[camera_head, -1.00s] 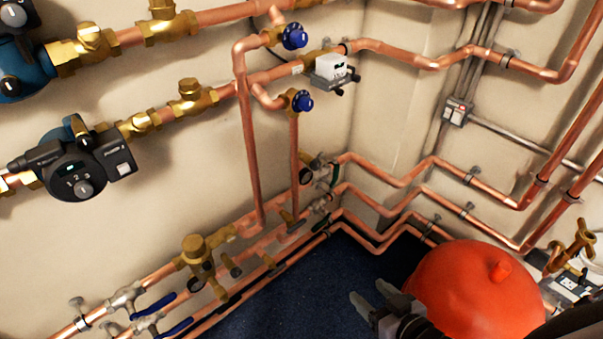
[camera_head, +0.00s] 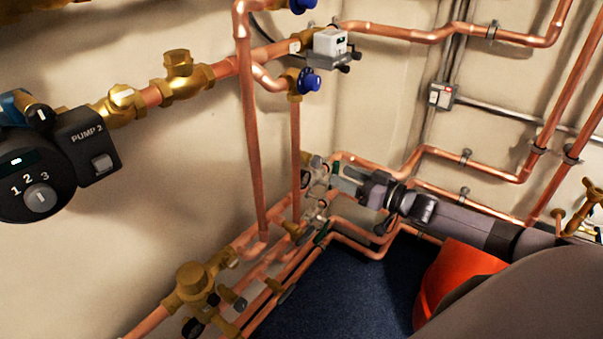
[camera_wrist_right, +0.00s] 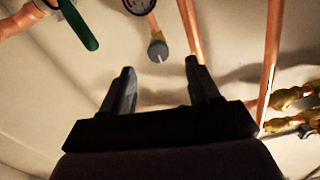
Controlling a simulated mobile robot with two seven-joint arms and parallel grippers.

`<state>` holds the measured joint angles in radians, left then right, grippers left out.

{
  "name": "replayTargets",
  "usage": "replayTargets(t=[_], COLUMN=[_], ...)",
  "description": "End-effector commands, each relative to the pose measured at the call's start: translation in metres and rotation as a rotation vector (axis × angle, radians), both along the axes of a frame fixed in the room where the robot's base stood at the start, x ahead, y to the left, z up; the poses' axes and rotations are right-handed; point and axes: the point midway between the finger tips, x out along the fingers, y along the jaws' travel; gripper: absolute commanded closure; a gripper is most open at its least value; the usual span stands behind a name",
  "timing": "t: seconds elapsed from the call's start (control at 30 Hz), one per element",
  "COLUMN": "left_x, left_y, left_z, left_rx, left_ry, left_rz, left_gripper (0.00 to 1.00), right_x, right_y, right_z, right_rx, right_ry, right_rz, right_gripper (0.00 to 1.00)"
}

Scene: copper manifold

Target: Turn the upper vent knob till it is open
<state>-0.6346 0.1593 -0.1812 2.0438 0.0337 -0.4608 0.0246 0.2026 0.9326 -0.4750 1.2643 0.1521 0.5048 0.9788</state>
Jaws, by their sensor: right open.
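A round grey knob (camera_wrist_right: 157,50) with a pale line across its face sits on a brass fitting in the right wrist view. I take it for the upper vent knob, though no label shows. It appears ahead of my open right gripper (camera_wrist_right: 157,72), between the fingertips in the picture, with nothing held. In the head view, my right gripper (camera_head: 345,180) reaches in from the right to the manifold fittings (camera_head: 316,190) in the corner. The knob is too small to make out for certain there. My left gripper is not in view.
A green lever (camera_wrist_right: 77,24) and a round gauge (camera_wrist_right: 139,4) lie close to the knob. Copper pipes (camera_head: 252,130) run around the corner. Blue knobs (camera_head: 309,80) sit higher up. A red vessel (camera_head: 455,275) stands below my right arm.

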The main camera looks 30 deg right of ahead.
Motion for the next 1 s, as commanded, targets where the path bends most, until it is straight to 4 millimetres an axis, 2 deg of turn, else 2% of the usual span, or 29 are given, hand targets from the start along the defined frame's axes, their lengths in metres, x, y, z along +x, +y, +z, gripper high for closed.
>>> replayTargets(t=[0.17, 0.5, 0.7, 1.0], left_x=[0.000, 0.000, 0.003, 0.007], left_y=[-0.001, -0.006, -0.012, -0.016], left_z=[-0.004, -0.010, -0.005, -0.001], left_rx=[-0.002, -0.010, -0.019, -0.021], left_ry=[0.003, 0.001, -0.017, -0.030], left_rz=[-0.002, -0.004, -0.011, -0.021], left_gripper=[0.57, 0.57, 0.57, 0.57], right_x=[0.005, 0.038, 0.057, 0.068], right_y=[-0.006, 0.009, 0.017, 0.021], right_z=[0.004, 0.003, 0.003, 0.003], right_rx=[0.005, 0.007, 0.006, 0.005], right_ry=[-0.008, -0.008, -0.006, -0.005], right_rz=[0.001, 0.001, 0.000, 0.001], right_gripper=[0.39, 0.39, 0.39, 0.39])
